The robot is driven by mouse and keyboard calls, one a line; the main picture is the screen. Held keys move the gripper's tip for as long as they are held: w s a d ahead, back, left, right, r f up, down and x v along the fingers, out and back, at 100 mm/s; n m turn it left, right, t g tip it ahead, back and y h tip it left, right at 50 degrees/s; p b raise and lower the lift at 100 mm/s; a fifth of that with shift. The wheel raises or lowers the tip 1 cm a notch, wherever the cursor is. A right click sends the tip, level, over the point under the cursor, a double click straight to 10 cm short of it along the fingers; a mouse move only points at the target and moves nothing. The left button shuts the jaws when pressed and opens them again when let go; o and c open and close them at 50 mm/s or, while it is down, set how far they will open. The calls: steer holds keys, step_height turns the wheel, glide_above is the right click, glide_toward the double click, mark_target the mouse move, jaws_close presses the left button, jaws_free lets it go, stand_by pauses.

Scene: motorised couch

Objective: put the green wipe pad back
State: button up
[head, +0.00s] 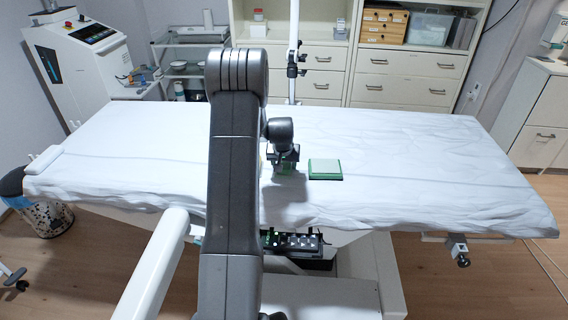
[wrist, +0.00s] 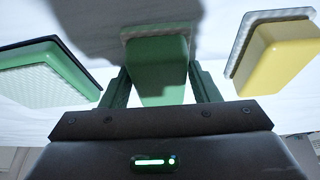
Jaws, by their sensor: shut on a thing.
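My gripper (wrist: 161,82) is shut on the green wipe pad (wrist: 160,68), a green block with a pale grey face at its far end. In the head view my gripper (head: 285,168) is low over the white-sheeted couch (head: 420,165), near its middle. I cannot tell whether the held pad touches the sheet. A flat green square piece with a pale top (head: 325,169) lies on the couch just right of my gripper. The wrist view shows it on the left (wrist: 42,76), with a white textured face and dark edge.
A yellow block with a pale textured face (wrist: 280,52) is at the right in the wrist view; my arm mostly hides that area in the head view. The couch's right half is clear. A console (head: 85,65) stands at the back left, drawer cabinets (head: 405,75) behind.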

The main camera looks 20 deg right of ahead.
steer(key=shift+f, duration=0.2)
steer(key=o, duration=1)
steer(key=shift+r, duration=0.1)
steer(key=shift+r, duration=0.25)
steer(key=b+v, duration=0.1)
steer(key=v, duration=1.1)
steer(key=shift+f, duration=0.1)
